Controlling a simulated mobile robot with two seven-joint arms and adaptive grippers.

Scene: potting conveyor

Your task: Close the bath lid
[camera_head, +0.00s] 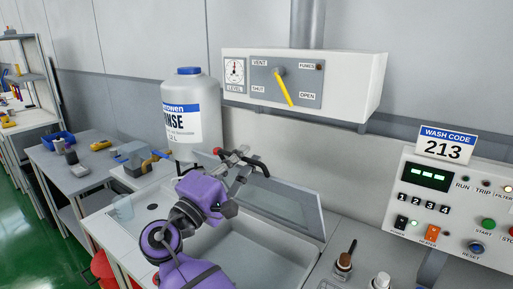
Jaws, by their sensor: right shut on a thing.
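The bath lid (290,207) is a grey-framed, pale panel. It stands raised and tilted at the back of the open wash bath (250,262), whose grey basin shows below it. My right gripper (240,162) is at the lid's upper left corner, with its dark fingers closed there. The exact contact is small and partly hidden by the fingers and my purple wrist. My left gripper is not in view.
A white rinse jug (190,120) stands behind my gripper. A vent box (345,85) with a yellow lever hangs above. The control panel (455,205) is at right. A brown-topped bottle (344,262) stands right of the bath. A side table (85,165) is at left.

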